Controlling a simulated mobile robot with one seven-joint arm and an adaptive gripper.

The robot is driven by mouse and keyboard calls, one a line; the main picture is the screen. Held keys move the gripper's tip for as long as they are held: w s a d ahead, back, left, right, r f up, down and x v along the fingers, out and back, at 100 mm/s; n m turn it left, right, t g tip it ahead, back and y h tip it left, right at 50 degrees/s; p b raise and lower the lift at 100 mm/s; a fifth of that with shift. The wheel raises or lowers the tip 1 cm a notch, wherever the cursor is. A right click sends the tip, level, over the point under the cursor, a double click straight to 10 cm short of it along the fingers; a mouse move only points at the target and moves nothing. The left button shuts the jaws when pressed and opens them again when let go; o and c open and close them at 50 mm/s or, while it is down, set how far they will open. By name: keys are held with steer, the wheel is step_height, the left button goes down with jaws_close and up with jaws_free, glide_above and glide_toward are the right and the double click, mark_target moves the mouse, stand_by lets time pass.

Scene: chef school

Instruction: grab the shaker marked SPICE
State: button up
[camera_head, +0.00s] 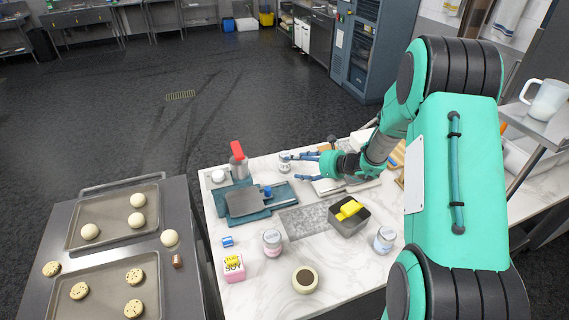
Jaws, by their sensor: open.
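A small pale shaker-like container (284,163) stands near the far edge of the counter, close to the fingertips of my gripper (293,167). My gripper is open and points left, with its blue fingers spread; I cannot tell whether either finger touches that container. Two similar containers stand nearer: one with a pinkish label (272,243) at the middle front, and one with a bluish label (385,240) at the right. The lettering on all of them is too small to read, so I cannot tell which is marked SPICE.
The marble counter (250,287) also holds a teal board (257,212), a red-topped container (238,155), a dark bin with a yellow item (349,212), a pink box (232,268) and a round cup (305,280). Trays of dough (112,215) stand left.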

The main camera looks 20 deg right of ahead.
mark_target(287, 163)
steer(key=w+d+f+m+t+h, duration=0.1)
steer(key=d+f+m, duration=0.2)
steer(key=d+f, duration=0.1)
steer(key=shift+w+d+f, duration=0.4)
steer(key=shift+d, duration=0.15)
steer(key=b+x, duration=0.1)
steer(key=x, duration=0.6)
steer(key=shift+w+f, duration=0.1)
steer(key=shift+w, duration=0.05)
steer(key=shift+w+a+f, duration=0.15)
steer(key=shift+w+a, duration=0.15)
steer(key=shift+w, duration=0.2)
steer(key=shift+b+x, duration=0.45)
steer(key=shift+x, duration=2.2)
steer(key=shift+d, duration=0.1)
